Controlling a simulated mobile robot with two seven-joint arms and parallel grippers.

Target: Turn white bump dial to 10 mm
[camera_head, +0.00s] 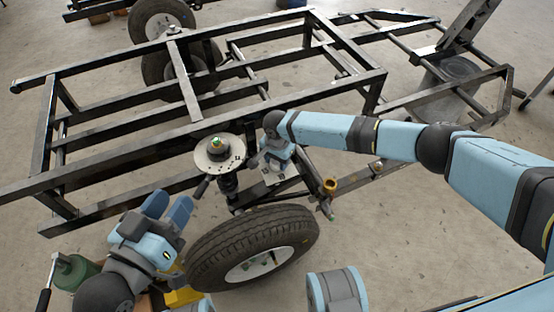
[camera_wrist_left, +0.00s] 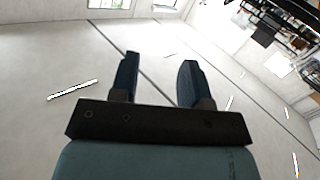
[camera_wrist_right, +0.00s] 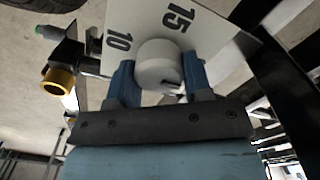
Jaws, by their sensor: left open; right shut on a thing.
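The white bump dial (camera_wrist_right: 158,64) sits on a pale plate (camera_wrist_right: 215,30) with the black numbers 10 and 15, seen in the right wrist view. A dark mark shows on the dial's lower right edge; I cannot tell its exact reading. My right gripper (camera_wrist_right: 158,76) is shut on the dial, one blue finger on each side. In the head view my right gripper (camera_head: 262,162) is at the plate behind the tire, and the dial is hidden or too small to tell. My left gripper (camera_head: 170,210) is open and empty, left of the tire.
A black metal trailer frame (camera_head: 120,150) spans the scene. A round disc (camera_head: 217,154) stands on the strut near my right gripper. The tire (camera_head: 255,245) is in front. A brass-coloured cup (camera_head: 330,186) is to the right. A green cylinder (camera_head: 75,272) stands lower left.

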